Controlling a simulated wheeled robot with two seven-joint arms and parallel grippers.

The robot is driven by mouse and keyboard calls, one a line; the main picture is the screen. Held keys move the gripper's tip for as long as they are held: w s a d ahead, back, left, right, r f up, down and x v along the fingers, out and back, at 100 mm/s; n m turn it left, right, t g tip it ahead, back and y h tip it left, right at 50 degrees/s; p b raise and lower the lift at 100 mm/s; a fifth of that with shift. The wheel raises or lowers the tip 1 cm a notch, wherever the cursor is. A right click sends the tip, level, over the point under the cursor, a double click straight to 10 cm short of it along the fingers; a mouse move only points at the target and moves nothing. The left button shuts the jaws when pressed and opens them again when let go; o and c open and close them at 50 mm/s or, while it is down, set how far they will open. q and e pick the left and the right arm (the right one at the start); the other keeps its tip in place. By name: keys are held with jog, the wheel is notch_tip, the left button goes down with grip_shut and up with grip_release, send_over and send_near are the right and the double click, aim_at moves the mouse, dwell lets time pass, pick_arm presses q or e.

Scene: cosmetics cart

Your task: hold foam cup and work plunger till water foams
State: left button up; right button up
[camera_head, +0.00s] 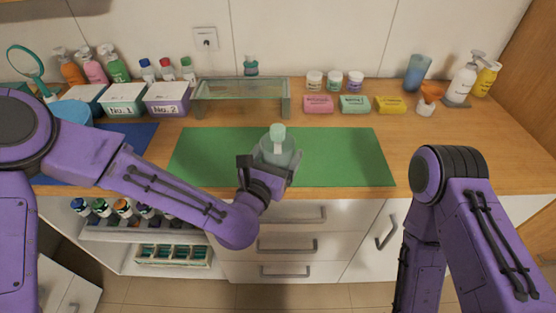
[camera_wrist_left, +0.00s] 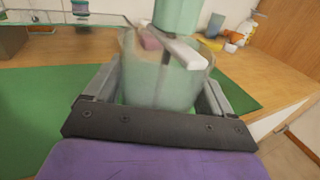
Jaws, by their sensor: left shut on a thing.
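The foam cup (camera_head: 277,152) is a pale greenish, see-through cup on the green mat (camera_head: 343,158). A mint-green plunger handle (camera_head: 277,132) rises from its top. My left gripper (camera_head: 270,165) is shut on the cup from the front. In the left wrist view the cup (camera_wrist_left: 160,84) sits between the two fingers, with the plunger (camera_wrist_left: 178,15) above it and a pale bar across its rim. Whether there is foam inside I cannot tell. My right arm (camera_head: 450,200) hangs at the right, and its gripper is out of the picture.
A glass shelf stand (camera_head: 240,97) is behind the mat. Labelled boxes (camera_head: 124,100) and bottles line the back left. Small jars (camera_head: 334,80), soap bars (camera_head: 355,104) and pump bottles (camera_head: 465,80) stand at the back right. The mat's right half is clear.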

pick_arm(q)
jog(key=shift+w+f+b, duration=1.35)
jog(key=shift+w+f, duration=0.4)
jog(key=shift+w, duration=0.25)
jog(key=shift+f, duration=0.25)
